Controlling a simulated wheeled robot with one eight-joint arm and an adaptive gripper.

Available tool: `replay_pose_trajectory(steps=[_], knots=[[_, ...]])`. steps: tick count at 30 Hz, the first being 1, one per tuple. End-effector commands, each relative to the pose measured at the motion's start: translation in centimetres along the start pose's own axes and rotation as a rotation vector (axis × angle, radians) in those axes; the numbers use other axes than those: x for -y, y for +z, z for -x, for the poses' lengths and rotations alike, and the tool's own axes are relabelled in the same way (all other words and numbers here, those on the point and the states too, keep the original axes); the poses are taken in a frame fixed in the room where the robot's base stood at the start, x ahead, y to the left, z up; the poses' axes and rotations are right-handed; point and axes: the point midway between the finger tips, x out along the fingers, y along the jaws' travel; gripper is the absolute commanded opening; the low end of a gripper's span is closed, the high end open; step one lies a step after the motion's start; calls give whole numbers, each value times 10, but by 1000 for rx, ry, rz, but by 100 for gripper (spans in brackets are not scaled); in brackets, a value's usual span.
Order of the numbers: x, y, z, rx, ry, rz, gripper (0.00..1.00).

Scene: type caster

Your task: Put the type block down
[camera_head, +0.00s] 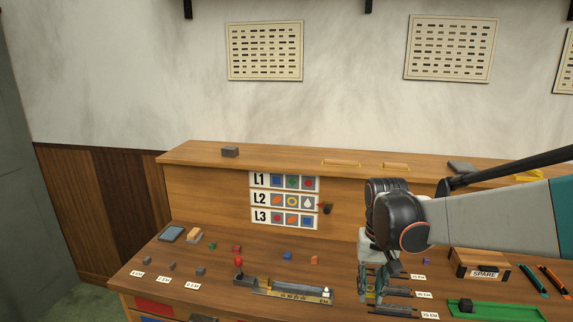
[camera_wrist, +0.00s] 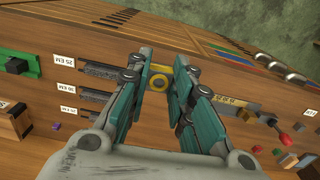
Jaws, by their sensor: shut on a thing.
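My gripper (camera_head: 372,288) is low over the right half of the bench in the head view. In the wrist view its teal fingers (camera_wrist: 161,78) are shut on a type block (camera_wrist: 160,83) whose upward face bears a yellow ring. The fingers mostly hide the block in the head view. Dark slotted strips with EM labels lie beside the gripper (camera_head: 398,292). Whether the block touches the bench cannot be told. A row card marked L2 (camera_head: 260,199) shows an orange shape, a yellow ring and a white drop.
A metal stick with a yellowish scale (camera_head: 293,292) lies left of my gripper. Small coloured blocks, including a blue one (camera_head: 287,256), are scattered behind it. A green tray (camera_head: 500,311) with a dark block and a SPARE box (camera_head: 483,262) stand to the right.

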Motion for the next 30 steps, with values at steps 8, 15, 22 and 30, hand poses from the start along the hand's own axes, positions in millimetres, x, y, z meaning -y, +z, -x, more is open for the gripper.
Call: replay_pose_trajectory(steps=[8, 15, 22, 30], knots=[[0, -3, -53, 1, 0, 46, 0], [-1, 1, -123, 1, 0, 110, 0], [-3, 10, -167, 1, 0, 158, 0], [-4, 12, -174, 1, 0, 167, 0]])
